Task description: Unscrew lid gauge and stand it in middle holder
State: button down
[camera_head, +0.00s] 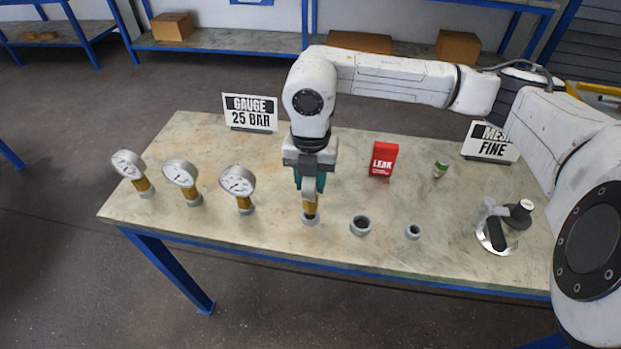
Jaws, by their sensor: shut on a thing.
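My gripper (310,180) points straight down over the middle of the table and is shut on a gauge. The gauge shows a grey body (309,192) between the fingers and a brass stem (310,207) below; its dial face is not visible. The stem's lower end is at a grey ring holder (311,219); I cannot tell whether it is seated in it. To the right are an empty ring holder (360,226) and a smaller empty ring (413,232). Three other gauges stand upright at left: the far left (129,165), the second (181,174) and the third (238,181).
At right, a silver lid or vessel (495,238) has a black handle and grey and black fittings. Behind are a red LEAK box (383,160), a small green-and-white item (440,169), a GAUGE 25 BAR sign (249,113) and a partly hidden FINE sign (489,143).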

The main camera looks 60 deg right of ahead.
jog(key=shift+f+b, duration=0.2)
jog(key=shift+b, duration=0.15)
dwell(0.3)
jog(key=shift+f+b, duration=0.3)
jog(key=shift+f, duration=0.05)
jog(key=shift+f+b, duration=0.75)
jog(key=shift+f, duration=0.05)
jog(key=c, duration=0.7)
grip_release()
jog(key=shift+r, duration=0.1)
notch_tip(320, 180, up, 11)
jog(key=shift+f+b, duration=0.2)
jog(key=shift+b, duration=0.35)
